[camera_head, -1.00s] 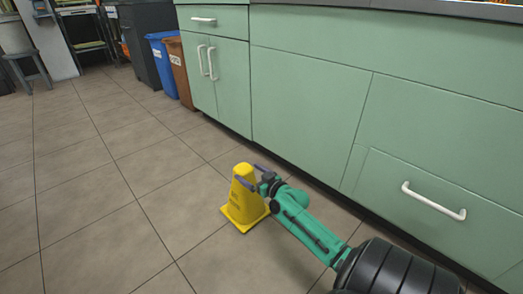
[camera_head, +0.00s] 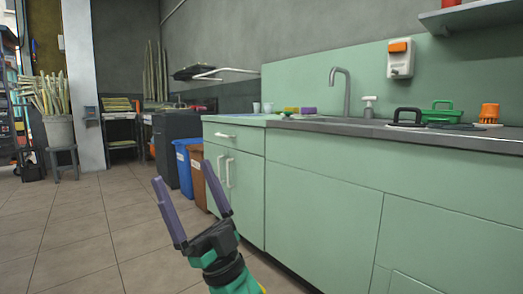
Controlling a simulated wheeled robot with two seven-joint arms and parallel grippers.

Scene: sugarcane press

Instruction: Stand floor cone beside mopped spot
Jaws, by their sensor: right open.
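My right gripper (camera_head: 182,171) is raised in the lower middle of the head view. Its two purple fingers are spread and nothing is between them. The floor cone is not clearly in view. A sliver of yellow shows at the bottom edge by my right wrist, and I cannot tell whether it is the cone. No mopped spot can be made out on the visible tiled floor (camera_head: 75,235). My left gripper is not in view.
Green cabinets (camera_head: 320,200) with a sink counter fill the right side. A blue bin (camera_head: 184,168) and a brown bin (camera_head: 198,180) stand at their far end. A stool (camera_head: 65,160) holds a bucket of canes (camera_head: 58,130) at far left. The left floor is clear.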

